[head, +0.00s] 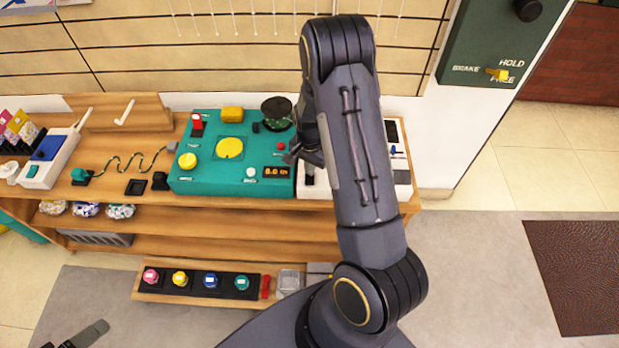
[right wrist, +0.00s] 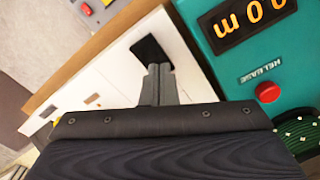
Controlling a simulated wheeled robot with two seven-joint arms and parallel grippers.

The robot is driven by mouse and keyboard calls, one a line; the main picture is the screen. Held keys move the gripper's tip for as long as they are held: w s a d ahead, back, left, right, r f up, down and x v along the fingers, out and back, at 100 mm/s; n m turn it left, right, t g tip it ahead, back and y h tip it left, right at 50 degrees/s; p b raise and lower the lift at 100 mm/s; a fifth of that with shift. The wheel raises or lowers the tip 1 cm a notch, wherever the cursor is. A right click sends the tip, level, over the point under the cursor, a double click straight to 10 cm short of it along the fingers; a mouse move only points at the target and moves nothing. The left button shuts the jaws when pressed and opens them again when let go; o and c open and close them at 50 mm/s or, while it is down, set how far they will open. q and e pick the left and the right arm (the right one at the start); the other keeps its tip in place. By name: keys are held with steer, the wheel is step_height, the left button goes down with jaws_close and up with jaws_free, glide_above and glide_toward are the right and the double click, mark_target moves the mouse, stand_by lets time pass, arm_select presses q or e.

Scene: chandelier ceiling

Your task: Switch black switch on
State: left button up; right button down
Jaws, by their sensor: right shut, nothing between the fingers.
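The black switch (right wrist: 150,49) is a dark rocker-like piece on a white panel (right wrist: 118,72) in the right wrist view. In the head view this white panel (head: 402,178) lies right of a teal console, mostly behind my right arm. My right gripper (right wrist: 160,68) is shut and empty, its fingertips at the lower edge of the black switch; I cannot tell whether they touch. In the head view the right gripper (head: 308,160) is partly hidden by my arm. Part of my left gripper (head: 88,335) shows at the bottom left, far from the panel; its jaws are unclear.
The teal console (head: 215,185) has yellow knobs, red buttons and an orange display (head: 277,171). A round dark piece (head: 277,108) stands at its back right. A lower shelf holds several coloured buttons (head: 210,281). A green wall panel (head: 490,50) has a yellow lever.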

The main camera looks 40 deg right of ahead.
steer(key=shift+r+p, duration=2.5)
steer(key=shift+r, duration=0.95)
steer(key=s+a+r+n+t+y, duration=0.25)
steer(key=s+a+r, duration=0.2)
steer(key=r, duration=0.55)
steer(key=s+a+r+n+t+y, duration=0.1)
steer(key=s+a+r+n, duration=0.3)
steer(key=r, duration=0.6)
steer(key=s+a+r+n+t, duration=0.1)
steer(key=s+a+r+n, duration=0.1)
steer(key=s, duration=0.4)
steer(key=s+a+r+n+t, duration=0.1)
steer(key=s+a+r+n, duration=0.2)
steer(key=s+a, duration=0.3)
steer(key=shift+s+a+n, duration=0.15)
steer(key=shift+s+n, duration=0.1)
steer(key=shift+n, duration=0.2)
